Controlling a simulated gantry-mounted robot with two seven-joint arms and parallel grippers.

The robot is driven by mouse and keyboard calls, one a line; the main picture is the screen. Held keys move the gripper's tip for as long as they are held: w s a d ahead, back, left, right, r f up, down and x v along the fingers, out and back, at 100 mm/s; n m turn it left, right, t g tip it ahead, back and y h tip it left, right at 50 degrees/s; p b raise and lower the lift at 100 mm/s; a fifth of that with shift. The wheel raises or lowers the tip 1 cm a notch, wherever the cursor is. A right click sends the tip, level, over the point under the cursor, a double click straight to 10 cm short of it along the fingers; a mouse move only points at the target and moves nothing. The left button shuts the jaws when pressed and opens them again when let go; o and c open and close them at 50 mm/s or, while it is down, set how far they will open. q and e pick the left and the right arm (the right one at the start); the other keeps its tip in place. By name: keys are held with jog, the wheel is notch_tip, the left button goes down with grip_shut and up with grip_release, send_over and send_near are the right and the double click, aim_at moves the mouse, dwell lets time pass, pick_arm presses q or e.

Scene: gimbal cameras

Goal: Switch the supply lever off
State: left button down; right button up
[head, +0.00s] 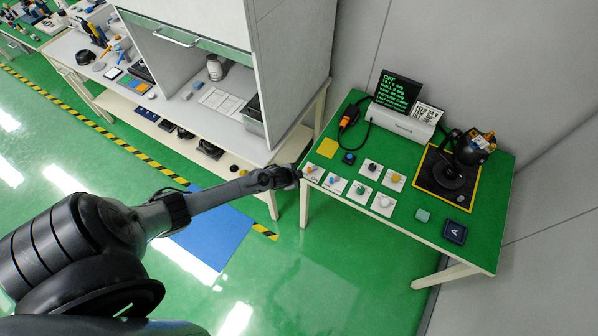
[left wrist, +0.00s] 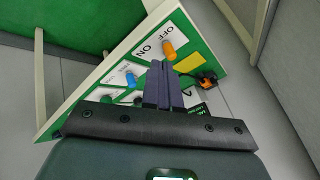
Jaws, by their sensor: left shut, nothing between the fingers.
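The supply lever shows in the left wrist view as an orange knob (left wrist: 168,50) on a white plate (left wrist: 150,37) marked OFF and ON. Which mark it points to, I cannot tell. In the head view this plate (head: 312,174) lies at the near left corner of the green table, partly beside my gripper. My left gripper (left wrist: 161,66) is shut and empty, with its fingertips near the knob; a small gap shows between them in the left wrist view. It also shows in the head view (head: 297,175) at the table's left edge. My right gripper is not in view.
More white plates with coloured knobs (head: 360,190) stand close to the lever plate. A yellow square (head: 327,148), a black screen headed OFF (head: 397,90), an orange device (head: 349,118) and a black gimbal (head: 460,170) are on the green table (head: 400,222). A workbench (head: 215,135) stands left.

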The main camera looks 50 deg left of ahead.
pick_arm(q)
jog(key=p+v, duration=0.2)
jog(key=v, duration=0.1)
jog(key=shift+s+d+r, duration=0.1)
jog(key=shift+r, duration=0.05)
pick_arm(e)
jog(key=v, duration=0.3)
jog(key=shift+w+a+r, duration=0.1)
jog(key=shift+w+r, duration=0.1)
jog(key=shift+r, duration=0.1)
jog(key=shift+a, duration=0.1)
